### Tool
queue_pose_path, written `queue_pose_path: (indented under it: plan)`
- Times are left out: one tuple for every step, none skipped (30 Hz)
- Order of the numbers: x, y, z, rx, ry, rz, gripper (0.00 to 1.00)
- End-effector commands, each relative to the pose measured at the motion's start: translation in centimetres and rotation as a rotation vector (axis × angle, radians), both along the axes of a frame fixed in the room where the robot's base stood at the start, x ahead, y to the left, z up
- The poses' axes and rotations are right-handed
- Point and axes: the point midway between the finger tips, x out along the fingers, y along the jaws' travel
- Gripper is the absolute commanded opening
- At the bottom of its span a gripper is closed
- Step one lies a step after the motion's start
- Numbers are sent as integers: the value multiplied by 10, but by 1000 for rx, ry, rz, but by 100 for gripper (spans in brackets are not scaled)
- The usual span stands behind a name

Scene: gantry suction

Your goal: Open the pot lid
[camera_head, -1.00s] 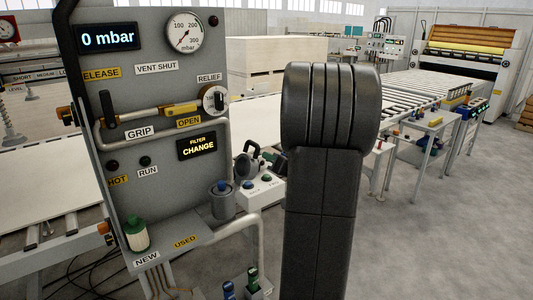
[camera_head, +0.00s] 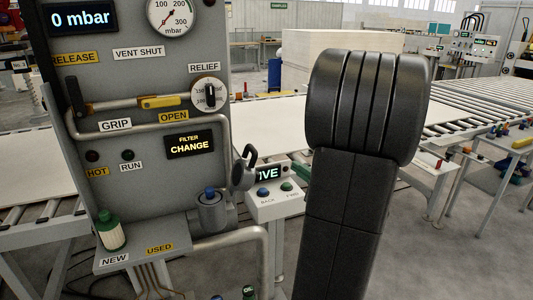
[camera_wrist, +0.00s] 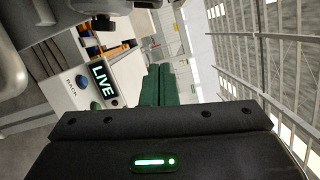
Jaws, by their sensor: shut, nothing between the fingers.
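The grey pot (camera_head: 214,218) stands on the panel's lower ledge, and a blue top (camera_head: 210,193) shows at its mouth. A dark round lid (camera_head: 243,174) with a handle stands raised and tilted at the pot's upper right, apart from the mouth; the pot looks open. My gripper's green fingers (camera_head: 299,171) show small to the right of the lid, partly hidden behind my black arm. In the wrist view my gripper (camera_wrist: 159,72) has its two green fingers together, with nothing between them. A clear gap separates it from the lid.
A control box with a LIVE display (camera_head: 268,173) and buttons stands behind the lid, close to my fingers. A green-and-white filter (camera_head: 111,231) stands on the ledge by the NEW label. A pipe (camera_head: 240,238) runs below the pot. Conveyor rollers (camera_head: 480,101) lie behind at right.

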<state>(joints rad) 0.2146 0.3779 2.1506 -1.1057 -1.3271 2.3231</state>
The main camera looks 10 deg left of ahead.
Motion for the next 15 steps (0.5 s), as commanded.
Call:
queue_pose_path:
  plan:
    - [4,5,1,-1,-1,5,0]
    - [6,8,1,-2,-2,4,0]
    - [9,12,2,-2,-1,5,0]
    - [12,16,2,-2,-1,6,0]
    - [15,19,2,-1,-2,5,0]
    - [20,24,2,-3,-2,6,0]
    - [23,28,3,-2,-1,5,0]
    - [27,32,3,-1,-2,6,0]
    - [31,37,3,-2,-1,6,0]
    - [35,41,4,-1,-2,5,0]
    - [39,45,4,-2,-3,6,0]
    - [43,50,4,-2,-1,5,0]
    - [47,55,4,-2,-1,5,0]
    - [51,59,5,-3,-2,6,0]
    - [56,65,6,-2,-2,5,0]
